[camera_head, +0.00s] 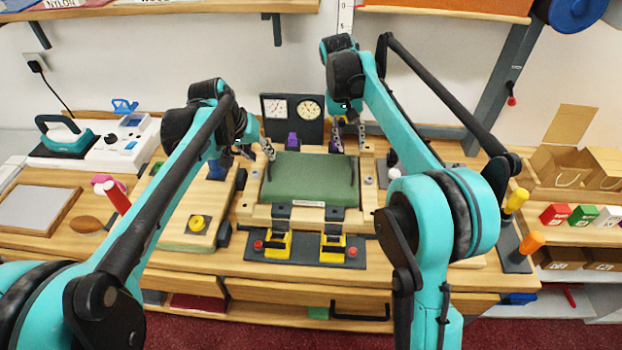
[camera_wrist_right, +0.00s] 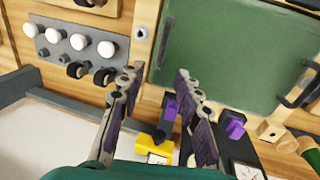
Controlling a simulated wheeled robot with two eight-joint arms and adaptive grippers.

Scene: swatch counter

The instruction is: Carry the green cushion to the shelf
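The green cushion (camera_head: 310,180) lies flat in a wooden frame (camera_head: 258,216) at the middle of the bench, with a dark handle at each side. It also shows in the right wrist view (camera_wrist_right: 225,50). My left gripper (camera_head: 257,152) is open and empty at the cushion's far left corner. My right gripper (camera_head: 349,138) is open beyond the cushion's far right corner. Its spread fingers (camera_wrist_right: 157,92) hold nothing in the right wrist view, apart from the cushion. Shelves show on the back wall (camera_head: 190,7) and at the right (camera_head: 590,235); I cannot tell which one the task names.
A panel with two dials (camera_head: 292,112) stands behind the frame. Two yellow clamps (camera_head: 332,247) sit at its front. A screwdriver with an orange handle (camera_head: 531,243) stands at the bench's right. Small coloured boxes (camera_head: 582,215) line the right shelf. A teal iron (camera_head: 65,138) is at the left.

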